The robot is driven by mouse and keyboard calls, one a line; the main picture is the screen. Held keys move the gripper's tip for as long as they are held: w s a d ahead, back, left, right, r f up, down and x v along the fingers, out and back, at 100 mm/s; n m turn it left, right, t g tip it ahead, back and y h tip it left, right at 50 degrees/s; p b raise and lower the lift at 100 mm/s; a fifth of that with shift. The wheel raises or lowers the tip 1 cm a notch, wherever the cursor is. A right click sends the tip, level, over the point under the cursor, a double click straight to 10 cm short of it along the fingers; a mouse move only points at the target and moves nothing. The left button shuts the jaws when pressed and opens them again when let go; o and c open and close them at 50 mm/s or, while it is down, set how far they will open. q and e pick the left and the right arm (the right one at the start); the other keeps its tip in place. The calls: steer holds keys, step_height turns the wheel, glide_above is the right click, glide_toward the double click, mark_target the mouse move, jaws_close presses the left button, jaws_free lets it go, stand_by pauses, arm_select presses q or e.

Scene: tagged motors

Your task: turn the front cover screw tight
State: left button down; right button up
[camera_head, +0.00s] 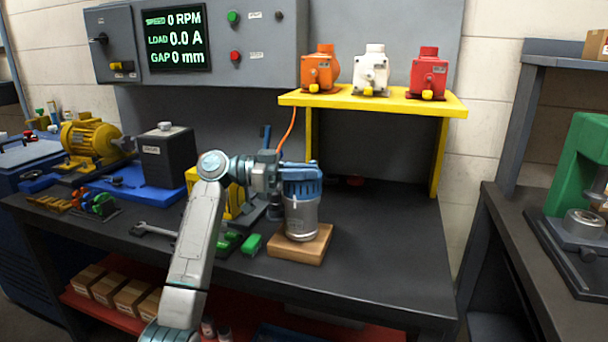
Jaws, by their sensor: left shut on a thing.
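A silver cylindrical motor (301,217) stands upright on a wooden block (314,245) on the dark bench. My left arm comes up from the lower left and bends right. My left gripper (299,176) is at the top of the motor, shut on its upper end, where blue parts cover it. The front cover screw cannot be made out; the gripper and blue parts hide the motor's top. My right gripper is not in view.
A yellow shelf (375,101) behind the bench holds orange (320,69), white (371,71) and red (428,74) motors. A panel display (176,38) reads 0 RPM, 0.0 A, 0 mm. A wrench (155,231) and green block (251,244) lie left of the motor. The bench's right side is clear.

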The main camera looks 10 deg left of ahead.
arm_select(q)
steer(key=shift+r, duration=0.2)
steer(key=c, duration=1.5)
jaws_free()
steer(key=shift+o, duration=0.2)
steer(key=shift+f, duration=0.1)
